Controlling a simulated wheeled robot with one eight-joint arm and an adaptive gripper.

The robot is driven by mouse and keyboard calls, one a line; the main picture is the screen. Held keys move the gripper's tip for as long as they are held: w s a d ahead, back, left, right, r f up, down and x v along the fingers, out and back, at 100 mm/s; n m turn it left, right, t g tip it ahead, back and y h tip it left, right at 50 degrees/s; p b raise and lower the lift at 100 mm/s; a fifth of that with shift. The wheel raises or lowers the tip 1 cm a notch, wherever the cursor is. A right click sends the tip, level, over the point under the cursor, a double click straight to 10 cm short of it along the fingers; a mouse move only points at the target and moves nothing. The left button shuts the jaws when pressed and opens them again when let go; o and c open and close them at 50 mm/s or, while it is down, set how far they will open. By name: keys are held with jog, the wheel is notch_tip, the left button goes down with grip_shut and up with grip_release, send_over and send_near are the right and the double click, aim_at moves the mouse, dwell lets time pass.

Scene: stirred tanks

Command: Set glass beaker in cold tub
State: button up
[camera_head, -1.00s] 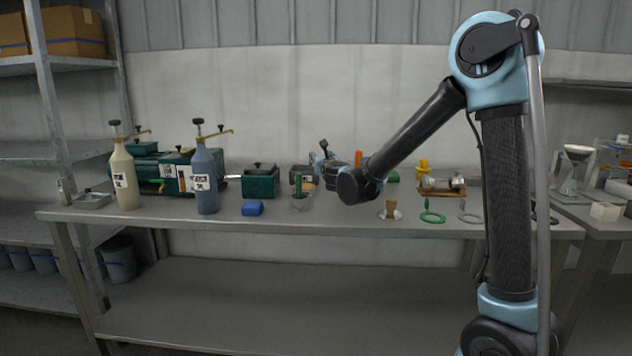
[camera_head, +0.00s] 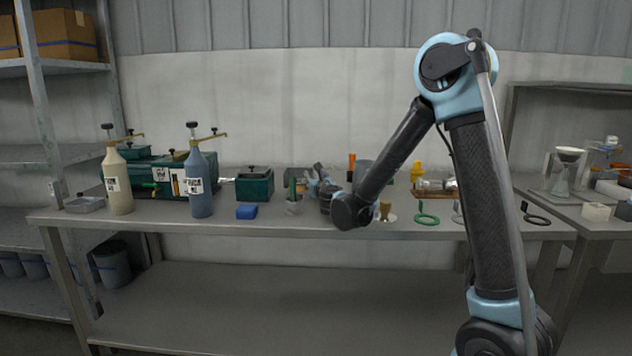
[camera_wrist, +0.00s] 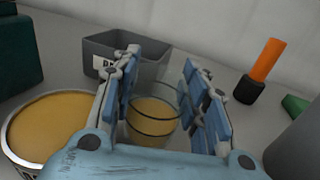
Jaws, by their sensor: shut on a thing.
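The glass beaker, clear with amber liquid in it, is between the blue-padded fingers of my gripper (camera_wrist: 160,105) in the wrist view; its lower glass (camera_wrist: 150,130) shows there. My gripper is shut on it. In the head view my gripper (camera_head: 317,184) is low over the bench, and the beaker cannot be made out. A grey open tub (camera_wrist: 150,68) with a partly hidden label stands just beyond the beaker in the wrist view, apparently the cold tub. It also shows in the head view (camera_head: 297,173), partly covered. Whether the beaker touches the bench I cannot tell.
A round vessel with amber contents (camera_wrist: 45,125) is close at left. An orange-handled tool (camera_wrist: 268,60) stands right of the tub. Green rings (camera_head: 427,219) lie right.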

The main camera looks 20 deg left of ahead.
jog(key=o, duration=1.1)
